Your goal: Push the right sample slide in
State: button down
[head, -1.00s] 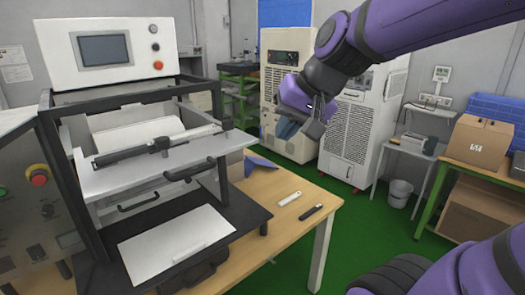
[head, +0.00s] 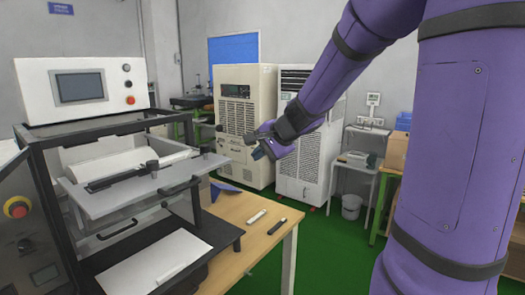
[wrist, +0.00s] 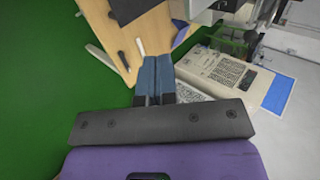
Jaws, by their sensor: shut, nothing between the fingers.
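The test machine (head: 80,85) stands at the left of the head view, with a control box on top. A light grey slide (head: 130,198) sticks out of its frame, with a dark bar across it and a dark handle at its front. Below it, a black slide (head: 222,236) carries a white plate (head: 150,262) and also sticks out. I cannot tell which one is the right sample slide. My gripper (head: 260,152) is in the air to the right of the machine, apart from both slides. In the wrist view its blue fingers (wrist: 155,62) are together and empty.
A wooden table (head: 240,262) beside the slides carries a white bar (head: 257,216) and a black bar (head: 277,226). Cream cabinets (head: 245,125) stand behind. A bin (head: 351,206) and a side table are at the right. Green floor (head: 335,250) lies open in front.

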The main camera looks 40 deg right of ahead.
jog(key=w+a+f, duration=0.2)
jog(key=w+f, duration=0.2)
jog(key=w, duration=0.4)
jog(key=shift+a, duration=0.3)
